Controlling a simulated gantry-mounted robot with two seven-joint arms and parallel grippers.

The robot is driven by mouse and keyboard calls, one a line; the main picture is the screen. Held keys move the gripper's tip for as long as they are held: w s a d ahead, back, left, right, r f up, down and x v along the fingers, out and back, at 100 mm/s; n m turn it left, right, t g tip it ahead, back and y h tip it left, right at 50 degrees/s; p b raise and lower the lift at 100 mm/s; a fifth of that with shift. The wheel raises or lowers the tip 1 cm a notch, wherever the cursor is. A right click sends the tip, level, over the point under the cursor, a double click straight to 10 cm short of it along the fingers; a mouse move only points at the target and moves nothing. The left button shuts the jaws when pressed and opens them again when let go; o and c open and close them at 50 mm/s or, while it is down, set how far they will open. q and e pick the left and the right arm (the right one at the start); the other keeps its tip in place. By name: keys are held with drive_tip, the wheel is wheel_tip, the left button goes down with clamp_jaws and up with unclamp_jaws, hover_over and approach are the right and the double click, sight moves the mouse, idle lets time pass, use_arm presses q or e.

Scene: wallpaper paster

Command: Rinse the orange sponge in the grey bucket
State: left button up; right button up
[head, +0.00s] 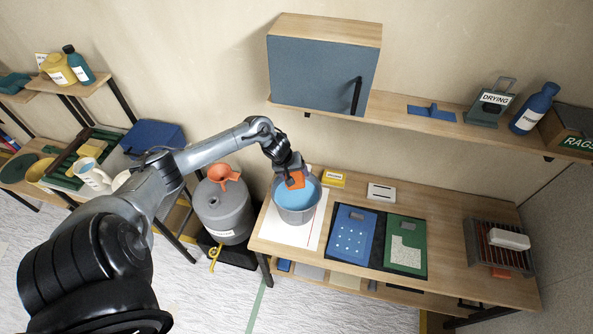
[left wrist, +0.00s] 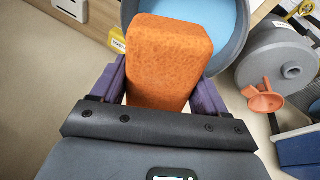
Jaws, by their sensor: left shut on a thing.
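The orange sponge (head: 295,180) is in my left gripper (head: 293,172), over the grey bucket (head: 296,216). In the left wrist view the sponge (left wrist: 168,58) sits between the two purple fingers of my left gripper (left wrist: 162,88). The bucket (left wrist: 241,45) holds blue water and stands on a white sheet at the left end of the wooden table. The sponge overlaps the bucket's far rim in the head view. I cannot tell whether its lower end touches the water. My right gripper is in neither view.
A large grey tank (head: 224,212) with an orange funnel (head: 222,175) stands left of the table. A blue board (head: 353,238) and a green board (head: 405,244) lie right of the bucket. A rack (head: 499,250) holds a white block. A shelf with a blue cabinet (head: 320,78) hangs above.

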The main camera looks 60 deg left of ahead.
use_arm(q)
wheel_tip(320, 180, down, 10)
drive_tip(key=b, duration=0.8)
drive_tip(key=shift+f, duration=0.15)
drive_tip(key=shift+f, duration=0.2)
idle(0.4)
drive_tip(key=shift+f, duration=1.35)
idle(0.3)
drive_tip(key=shift+a+r, duration=0.1)
drive_tip(key=shift+a, duration=1.15)
